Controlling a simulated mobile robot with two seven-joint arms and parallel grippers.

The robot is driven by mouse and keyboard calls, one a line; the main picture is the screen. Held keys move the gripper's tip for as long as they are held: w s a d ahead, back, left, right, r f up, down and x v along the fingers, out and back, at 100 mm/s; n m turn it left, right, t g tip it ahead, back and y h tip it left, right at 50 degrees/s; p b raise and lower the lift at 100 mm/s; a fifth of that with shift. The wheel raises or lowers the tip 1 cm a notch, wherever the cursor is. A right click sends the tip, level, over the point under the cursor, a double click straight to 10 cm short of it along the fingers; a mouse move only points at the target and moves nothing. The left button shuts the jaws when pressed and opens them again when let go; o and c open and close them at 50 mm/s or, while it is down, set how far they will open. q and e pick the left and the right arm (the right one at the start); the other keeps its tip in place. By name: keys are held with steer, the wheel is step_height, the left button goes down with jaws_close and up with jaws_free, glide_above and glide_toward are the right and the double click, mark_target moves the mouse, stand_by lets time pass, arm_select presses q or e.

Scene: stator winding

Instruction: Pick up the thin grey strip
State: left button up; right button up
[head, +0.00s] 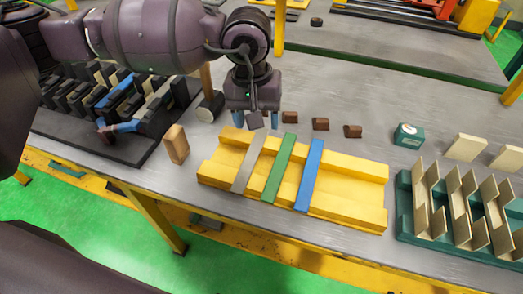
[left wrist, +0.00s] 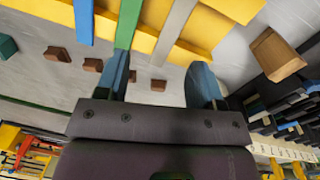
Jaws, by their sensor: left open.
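The thin grey strip (head: 248,165) lies across the yellow holder (head: 346,205), left of a green strip (head: 278,170) and a blue strip (head: 309,177). My left gripper (head: 256,120) points down just behind the holder, near the grey strip's far end. It is open, with nothing between its blue fingers. In the left wrist view, the grey strip (left wrist: 174,32) shows beyond the gap between the open fingers (left wrist: 162,65), apart from both. The green strip (left wrist: 128,25) is beside one finger in that picture. My right gripper is not in view.
Several small brown blocks (head: 320,124) stand behind the holder. A tan block (head: 176,144) and a hammer-like tool (head: 209,106) are to the left, near a dark rack (head: 130,145). A green rack with beige plates (head: 408,205) is at right. The table front is clear.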

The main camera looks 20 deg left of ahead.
arm_select(q)
steer(key=a+m, duration=0.1)
steer(key=m, duration=0.1)
glide_above(251, 157)
steer(key=shift+y, duration=0.4)
step_height(251, 157, down, 5)
steer(key=shift+s+r, duration=0.1)
steer(key=shift+s, duration=0.05)
steer(key=shift+f, duration=0.8)
steer(key=f, duration=0.4)
steer(key=shift+w+f+b, duration=0.2)
steer(key=shift+b, duration=0.1)
steer(key=c, duration=1.1)
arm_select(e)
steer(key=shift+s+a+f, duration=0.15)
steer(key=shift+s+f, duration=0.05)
arm_select(q)
steer(key=shift+r, duration=0.15)
